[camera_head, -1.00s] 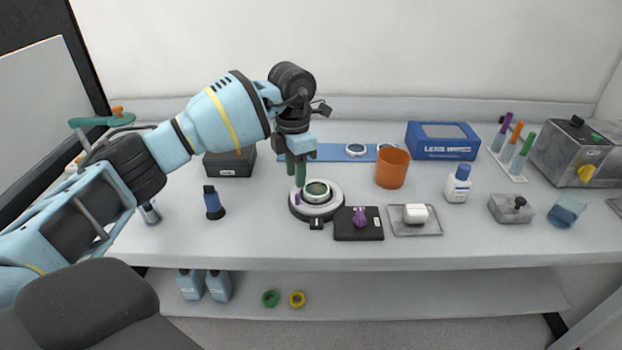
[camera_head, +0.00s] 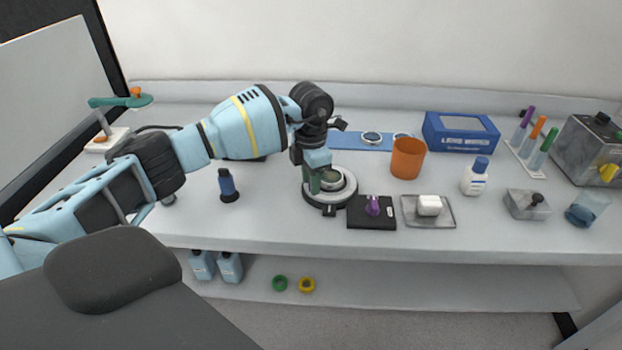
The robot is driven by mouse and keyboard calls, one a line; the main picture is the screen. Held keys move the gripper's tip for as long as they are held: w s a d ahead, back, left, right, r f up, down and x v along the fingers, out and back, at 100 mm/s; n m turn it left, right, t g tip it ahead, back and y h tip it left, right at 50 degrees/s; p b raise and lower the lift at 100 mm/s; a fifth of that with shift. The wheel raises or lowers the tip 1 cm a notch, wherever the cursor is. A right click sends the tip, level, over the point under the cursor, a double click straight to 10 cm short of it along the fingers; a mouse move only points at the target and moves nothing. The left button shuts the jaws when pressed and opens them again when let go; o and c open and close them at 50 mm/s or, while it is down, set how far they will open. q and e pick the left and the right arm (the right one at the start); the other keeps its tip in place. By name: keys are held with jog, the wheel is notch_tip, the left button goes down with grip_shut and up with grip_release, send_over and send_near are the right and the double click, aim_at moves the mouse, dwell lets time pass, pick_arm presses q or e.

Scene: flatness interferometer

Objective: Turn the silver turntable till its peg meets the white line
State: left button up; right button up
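The silver turntable (camera_head: 345,196) stands on the bench as a round disc on a dark base, with a ring-shaped holder and a greenish lens (camera_head: 331,179) on top. I cannot make out the white line. My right gripper is not in view.
A black box with a purple knob (camera_head: 373,206) sits close at the turntable's front right, beside a tray with a white block (camera_head: 429,205). An orange cup (camera_head: 407,158) stands behind right. A blue-black bottle (camera_head: 228,186) stands left, with clear bench between.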

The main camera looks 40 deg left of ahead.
pick_arm(q)
jog(key=shift+f, duration=0.2)
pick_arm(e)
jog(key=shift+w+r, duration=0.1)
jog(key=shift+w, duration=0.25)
pick_arm(q)
jog(key=shift+c, duration=0.2)
grip_shut()
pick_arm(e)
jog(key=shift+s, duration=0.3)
pick_arm(q)
jog(key=shift+d+r, duration=0.1)
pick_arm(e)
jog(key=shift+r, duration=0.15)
